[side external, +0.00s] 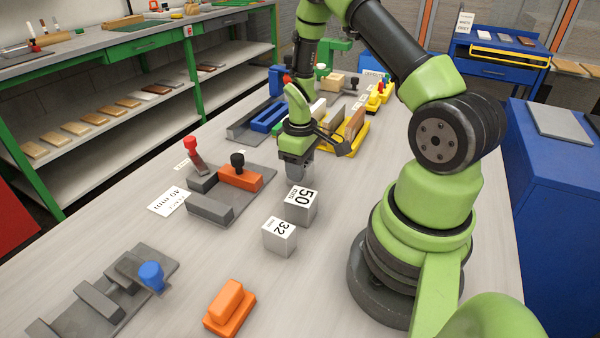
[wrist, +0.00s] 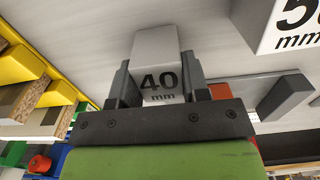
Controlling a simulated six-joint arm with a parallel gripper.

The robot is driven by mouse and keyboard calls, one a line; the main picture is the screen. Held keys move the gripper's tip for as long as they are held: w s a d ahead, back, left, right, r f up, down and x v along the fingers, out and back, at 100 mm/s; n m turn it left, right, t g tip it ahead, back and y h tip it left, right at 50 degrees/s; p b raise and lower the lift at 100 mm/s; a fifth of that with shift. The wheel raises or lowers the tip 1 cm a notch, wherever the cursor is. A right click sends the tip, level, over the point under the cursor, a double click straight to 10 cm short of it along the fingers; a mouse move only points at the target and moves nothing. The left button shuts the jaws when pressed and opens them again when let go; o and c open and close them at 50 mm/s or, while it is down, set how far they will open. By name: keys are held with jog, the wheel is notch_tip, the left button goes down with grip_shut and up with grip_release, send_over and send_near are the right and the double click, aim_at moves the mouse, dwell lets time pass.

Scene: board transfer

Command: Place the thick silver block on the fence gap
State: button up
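The silver block marked 40 mm (wrist: 158,85) sits between the two fingers of my gripper (wrist: 157,75), which lie along its sides with no clear gap. In the side view my gripper (side external: 296,168) points down behind the other silver blocks. Whether the held block is touching the table is hidden. A silver block marked 50 mm (side external: 299,203) and a smaller one marked 32 (side external: 279,238) stand on the table in front. A grey fence fixture (side external: 211,209), with an orange block (side external: 240,178) and a red-handled clamp (side external: 195,155), lies to the left beside a 40 mm card (side external: 169,201).
Another grey fixture with a blue knob (side external: 151,276) lies at front left. A loose orange block (side external: 230,307) is at the front. Yellow holders (side external: 351,137) and blue pieces (side external: 267,117) stand farther back. Bare table lies between the front pieces.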

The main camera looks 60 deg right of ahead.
jog(key=c, duration=0.3)
jog(key=shift+r, duration=0.1)
notch_tip(320, 180, up, 9)
jog(key=shift+w+f, duration=0.1)
jog(key=shift+f, duration=0.05)
jog(key=shift+w+a+r, duration=0.3)
jog(key=shift+w+r, duration=0.1)
jog(key=shift+w, duration=0.1)
jog(key=w+a, duration=0.4)
jog(key=w, duration=0.1)
send_over(226, 198)
notch_tip(226, 198, down, 4)
jog(key=shift+f, duration=2.3)
